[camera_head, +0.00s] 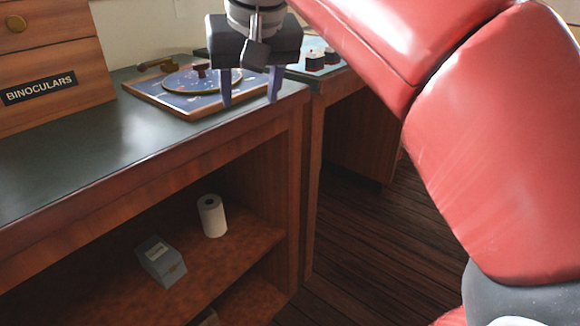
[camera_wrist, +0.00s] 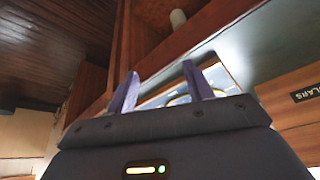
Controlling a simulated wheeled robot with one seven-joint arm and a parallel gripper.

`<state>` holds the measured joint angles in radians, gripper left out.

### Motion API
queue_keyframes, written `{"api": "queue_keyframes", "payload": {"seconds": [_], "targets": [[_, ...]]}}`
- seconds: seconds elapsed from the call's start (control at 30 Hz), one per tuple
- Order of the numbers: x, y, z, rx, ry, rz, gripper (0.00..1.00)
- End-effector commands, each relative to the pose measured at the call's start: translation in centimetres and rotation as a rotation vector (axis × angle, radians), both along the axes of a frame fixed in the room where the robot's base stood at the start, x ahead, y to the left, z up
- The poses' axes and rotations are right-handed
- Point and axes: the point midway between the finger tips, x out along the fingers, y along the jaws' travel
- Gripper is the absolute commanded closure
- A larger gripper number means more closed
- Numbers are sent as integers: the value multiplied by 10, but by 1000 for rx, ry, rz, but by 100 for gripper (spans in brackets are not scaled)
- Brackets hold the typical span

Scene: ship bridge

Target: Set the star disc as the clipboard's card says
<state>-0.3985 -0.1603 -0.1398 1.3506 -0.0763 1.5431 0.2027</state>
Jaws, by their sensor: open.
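The star disc (camera_head: 190,82) is a round blue chart on a square blue board with a wooden edge (camera_head: 150,97), lying on the counter. A small dark reddish knob (camera_head: 201,69) stands up on the disc. My gripper (camera_head: 248,98) is open and empty, fingers pointing down, in front of the board's right part in the head view. The wrist view shows both fingers (camera_wrist: 158,90) apart, with a bit of the board (camera_wrist: 215,77) beyond them. I cannot tell the height of the fingertips above the board. No clipboard or card is recognisable, and the disc's markings are too small to read.
A wooden box labelled BINOCULARS (camera_head: 50,80) stands on the counter (camera_head: 110,140) at left. A brass-and-wood piece (camera_head: 158,64) lies at the board's back. Below, a shelf holds a paper roll (camera_head: 212,216) and a grey box (camera_head: 161,261). Dark knobs (camera_head: 316,60) sit on a further counter.

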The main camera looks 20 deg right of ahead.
Motion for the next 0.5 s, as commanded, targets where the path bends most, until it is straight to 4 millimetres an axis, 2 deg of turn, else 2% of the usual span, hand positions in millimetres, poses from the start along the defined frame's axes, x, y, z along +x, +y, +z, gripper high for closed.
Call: {"api": "queue_keyframes", "payload": {"seconds": [0.2,0.5], "targets": [[-18,-19,-38,6,-10,-2,48],[-40,-34,-82,10,-25,-3,48]]}}
